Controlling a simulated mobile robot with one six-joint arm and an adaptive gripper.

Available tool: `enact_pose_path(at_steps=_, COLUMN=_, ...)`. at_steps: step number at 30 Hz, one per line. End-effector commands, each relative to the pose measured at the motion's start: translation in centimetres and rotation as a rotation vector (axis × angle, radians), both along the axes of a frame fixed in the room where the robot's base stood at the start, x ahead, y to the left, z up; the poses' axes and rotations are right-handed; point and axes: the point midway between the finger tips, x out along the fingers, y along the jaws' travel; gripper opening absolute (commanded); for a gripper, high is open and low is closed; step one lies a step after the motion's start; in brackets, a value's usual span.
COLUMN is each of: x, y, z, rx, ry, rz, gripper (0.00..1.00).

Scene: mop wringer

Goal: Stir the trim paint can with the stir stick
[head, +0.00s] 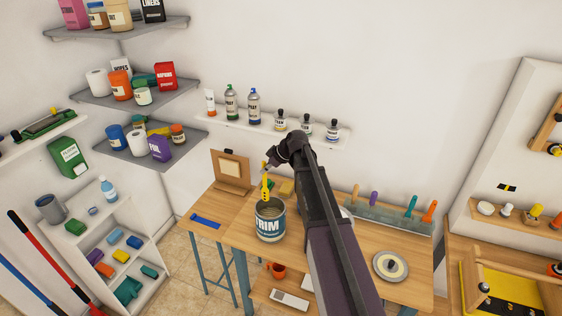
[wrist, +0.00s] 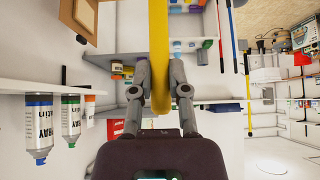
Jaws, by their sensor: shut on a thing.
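The trim paint can (head: 269,227), with a dark label reading "TRIM", stands upright and open on the wooden workbench. My gripper (head: 270,167) is above the can and shut on the yellow stir stick (head: 265,188). The stick points down, with its lower end near the far rim of the can. I cannot tell whether the tip is inside the can or just behind its rim. In the wrist view, the yellow stick (wrist: 160,45) runs between the two fingers of my gripper (wrist: 161,92). The can is not visible there.
A wall shelf (head: 225,127) with spray cans and small bottles runs behind the bench. A clear rack (head: 390,218) with colored-handled tools stands right of my arm. A round lid-like disc (head: 390,266) lies at the front right. A blue strip (head: 206,220) lies left of the can.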

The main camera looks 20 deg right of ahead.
Motion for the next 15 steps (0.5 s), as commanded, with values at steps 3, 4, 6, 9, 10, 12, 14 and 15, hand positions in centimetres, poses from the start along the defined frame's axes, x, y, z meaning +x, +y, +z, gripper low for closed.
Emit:
enact_pose_path(at_steps=3, x=0.03, y=-0.21, z=0.0, rx=0.0, ry=0.0, rz=-0.003, gripper=0.0)
enact_pose_path(at_steps=4, x=0.04, y=-0.27, z=-0.01, rx=0.0, ry=0.0, rz=-0.003, gripper=0.0)
enact_pose_path(at_steps=6, x=0.03, y=-0.42, z=-0.01, rx=0.0, ry=0.0, rz=-0.005, gripper=0.0)
enact_pose_path(at_steps=9, x=0.02, y=-0.64, z=-0.01, rx=0.0, ry=0.0, rz=-0.008, gripper=0.0)
enact_pose_path(at_steps=10, x=0.01, y=-0.7, z=0.0, rx=0.0, ry=0.0, rz=-0.008, gripper=0.0)
enact_pose_path(at_steps=12, x=0.02, y=-0.81, z=0.0, rx=0.0, ry=0.0, rz=-0.009, gripper=0.0)
enact_pose_path(at_steps=14, x=0.02, y=-0.86, z=0.0, rx=0.0, ry=0.0, rz=-0.01, gripper=0.0)
enact_pose_path(at_steps=15, x=0.03, y=-0.89, z=0.0, rx=0.0, ry=0.0, rz=-0.01, gripper=0.0)
